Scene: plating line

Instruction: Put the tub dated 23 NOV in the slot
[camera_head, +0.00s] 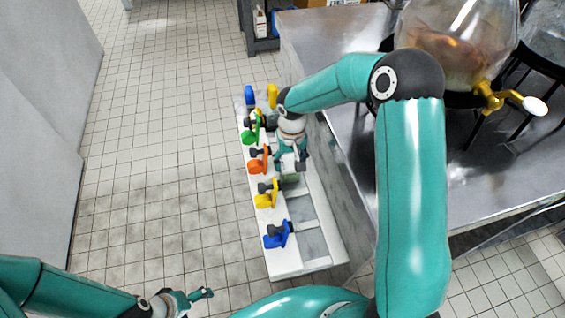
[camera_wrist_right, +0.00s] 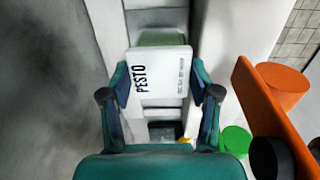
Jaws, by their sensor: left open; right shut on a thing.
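A tub with a white lid (camera_wrist_right: 165,72) marked PESTO sits between the fingers of my right gripper (camera_wrist_right: 160,95). A greenish side shows at its far edge. The smaller print on the lid, at right, is too small to read. In the head view my right gripper (camera_head: 290,160) is over the white slotted rack (camera_head: 315,262), shut on the tub, which shows as a pale patch (camera_head: 291,178) below it. I cannot tell whether the tub touches the rack. Rectangular slots show in the rack nearer me. My left gripper (camera_head: 200,295) is open and empty over the floor at lower left.
Coloured handled pieces line the rack's left side: blue (camera_head: 277,237), yellow (camera_head: 266,199), orange (camera_head: 259,163) and green (camera_head: 250,134). A steel table (camera_head: 345,50) with a glass vessel (camera_head: 460,35) and brass tap stands right. Tiled floor (camera_head: 160,150) at left is clear.

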